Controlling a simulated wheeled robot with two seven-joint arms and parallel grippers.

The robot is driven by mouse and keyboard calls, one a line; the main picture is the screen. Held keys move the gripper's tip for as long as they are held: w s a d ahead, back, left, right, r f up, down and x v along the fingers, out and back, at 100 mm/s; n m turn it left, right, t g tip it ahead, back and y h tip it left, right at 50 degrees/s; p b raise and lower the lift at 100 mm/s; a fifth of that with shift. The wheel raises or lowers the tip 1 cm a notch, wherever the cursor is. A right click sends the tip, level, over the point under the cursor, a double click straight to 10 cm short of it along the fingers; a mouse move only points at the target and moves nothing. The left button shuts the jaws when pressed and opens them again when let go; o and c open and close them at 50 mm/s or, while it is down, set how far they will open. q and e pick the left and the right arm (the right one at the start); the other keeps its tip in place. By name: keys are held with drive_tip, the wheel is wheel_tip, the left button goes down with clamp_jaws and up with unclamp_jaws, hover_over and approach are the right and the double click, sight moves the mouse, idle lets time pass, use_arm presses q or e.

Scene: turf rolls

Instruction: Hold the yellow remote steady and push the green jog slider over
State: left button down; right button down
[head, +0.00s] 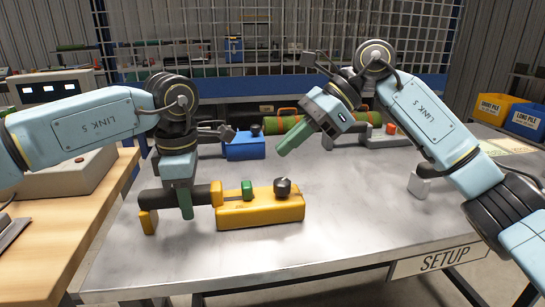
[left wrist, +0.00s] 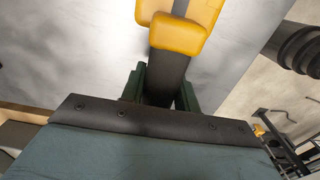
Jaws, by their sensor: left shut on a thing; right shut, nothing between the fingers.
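The yellow remote (head: 260,208) lies on the metal table, its dark handle reaching left to a yellow end piece (head: 148,220). My left gripper (head: 186,204) is shut on the dark handle, pointing down. In the left wrist view the handle runs between the green fingers (left wrist: 160,88), with a yellow part (left wrist: 178,36) beyond. My right gripper (head: 283,148) is shut and empty, raised above the table, up and to the right of the slider.
A blue device (head: 244,146) and a green roll with orange bands (head: 287,123) lie at the back. A grey device with a red-orange button (head: 390,129) is behind my right arm. A small white block (head: 419,185) sits at right. The table's front is clear.

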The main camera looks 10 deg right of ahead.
use_arm(q)
drive_tip(key=shift+s+f, duration=0.1)
drive_tip(key=shift+f, duration=0.15)
drive_tip(key=c, duration=1.2)
unclamp_jaws()
drive_tip(key=shift+o, duration=1.2)
drive_tip(key=shift+r, duration=0.15)
